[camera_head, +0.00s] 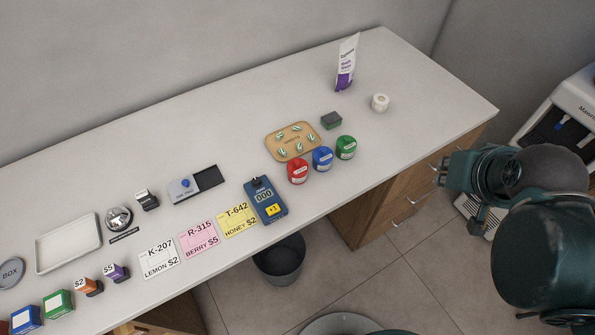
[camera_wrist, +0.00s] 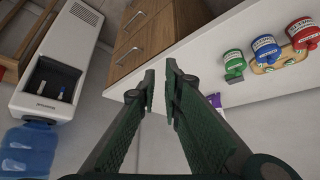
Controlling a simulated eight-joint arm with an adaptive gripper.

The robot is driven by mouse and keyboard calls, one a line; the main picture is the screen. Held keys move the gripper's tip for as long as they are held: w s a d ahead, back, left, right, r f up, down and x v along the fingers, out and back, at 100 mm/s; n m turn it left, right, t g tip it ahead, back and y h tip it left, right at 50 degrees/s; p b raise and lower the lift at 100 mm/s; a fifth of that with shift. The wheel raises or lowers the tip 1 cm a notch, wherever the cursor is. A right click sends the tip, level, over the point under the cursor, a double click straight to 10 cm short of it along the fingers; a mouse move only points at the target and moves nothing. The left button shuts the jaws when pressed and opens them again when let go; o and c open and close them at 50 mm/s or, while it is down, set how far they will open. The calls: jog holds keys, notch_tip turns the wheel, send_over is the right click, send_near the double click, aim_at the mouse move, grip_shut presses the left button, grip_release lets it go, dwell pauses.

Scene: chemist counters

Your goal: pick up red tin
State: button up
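The red tin (camera_head: 297,172) stands upright on the counter near its front edge. It is left of the blue tin (camera_head: 322,159) and the green tin (camera_head: 345,148), just in front of a tan tray.
The tan tray (camera_head: 267,141) holds several small green-and-white pieces. A green block (camera_head: 331,120), a white roll (camera_head: 380,102) and a tube (camera_head: 346,65) stand behind. A blue counter device (camera_head: 266,202) lies left of the red tin. Drawers (camera_head: 385,205) are below; a water dispenser (camera_wrist: 58,65) is nearby.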

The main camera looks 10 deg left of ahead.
jog(key=o, duration=1)
jog(key=shift+c, duration=0.2)
jog(key=shift+a, duration=0.1)
jog(key=n+g+p, duration=0.7)
jog(key=n+p, duration=0.6)
jog(key=n, duration=0.3)
send_over(297, 172)
jog(key=w, duration=0.3)
jog(key=f, duration=0.7)
jog(key=shift+s+f, duration=0.2)
jog(key=shift+f, duration=0.1)
jog(key=shift+s+a+f+n, duration=0.25)
jog(key=shift+a+f+n, duration=0.05)
jog(key=shift+f+n, duration=0.1)
jog(key=shift+f, duration=0.1)
